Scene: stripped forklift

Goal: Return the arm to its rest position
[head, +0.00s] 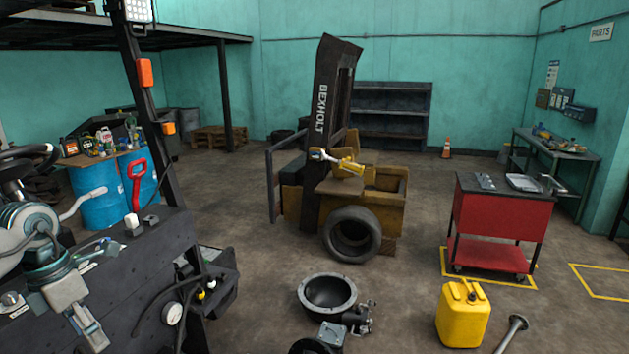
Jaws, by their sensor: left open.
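My left arm (28,222) comes in from the left edge, white and grey with teal bands, and is bent close to the near side. Its gripper (94,288) is open, with nothing seen between the fingers. It is in front of or over a dark panel-like body (140,275) at the lower left; I cannot tell whether they touch. My right gripper is not in the picture. The stripped yellow forklift (375,212) stands mid-floor, well away from the gripper, with a dark mast (323,130) marked BEXHOLT.
A black post (150,110) rises beside the dark body. A black bowl-shaped part (329,291) and a yellow jerrycan (463,314) are on the near floor. A red cart (499,215) stands at right, blue drums (96,196) at left. Open floor surrounds the forklift.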

